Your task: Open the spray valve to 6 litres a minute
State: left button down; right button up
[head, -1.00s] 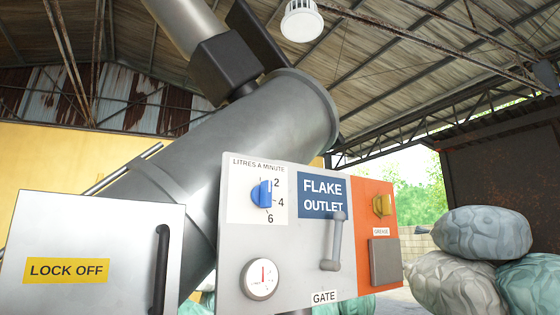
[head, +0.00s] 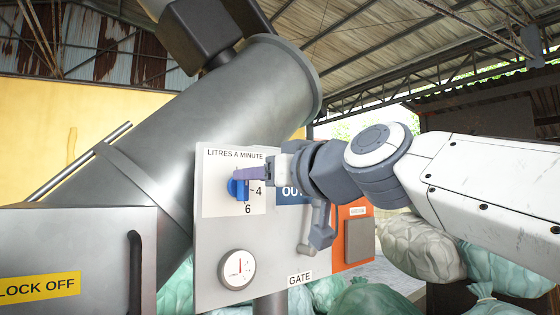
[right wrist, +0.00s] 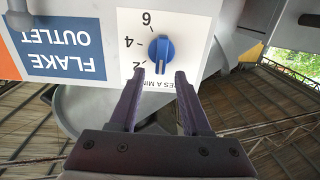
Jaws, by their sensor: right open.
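The spray valve is a blue knob (head: 238,188) on a white plate (head: 219,203) marked LITRES A MINUTE, with 2, 4 and 6 around it. In the right wrist view, upside down, the knob (right wrist: 161,47) has a white line toward the panel's top, short of 2. My right gripper (right wrist: 160,73) is open, its purple fingertips just short of the knob, one to each side, apparently not gripping it. In the head view the right gripper (head: 240,174) covers the knob's upper part and the 2. My left gripper is not in view.
The grey panel also carries a gate lever (head: 319,228), a round gauge (head: 237,269) and an orange section (head: 352,222). My right forearm crosses in front of the FLAKE OUTLET sign. A LOCK OFF box with a black handle (head: 135,273) stands at left. Bags (head: 420,248) lie at right.

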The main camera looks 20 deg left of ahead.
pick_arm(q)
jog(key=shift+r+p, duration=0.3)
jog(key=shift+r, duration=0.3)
pick_arm(e)
jog(key=shift+x, duration=1.2)
grip_shut()
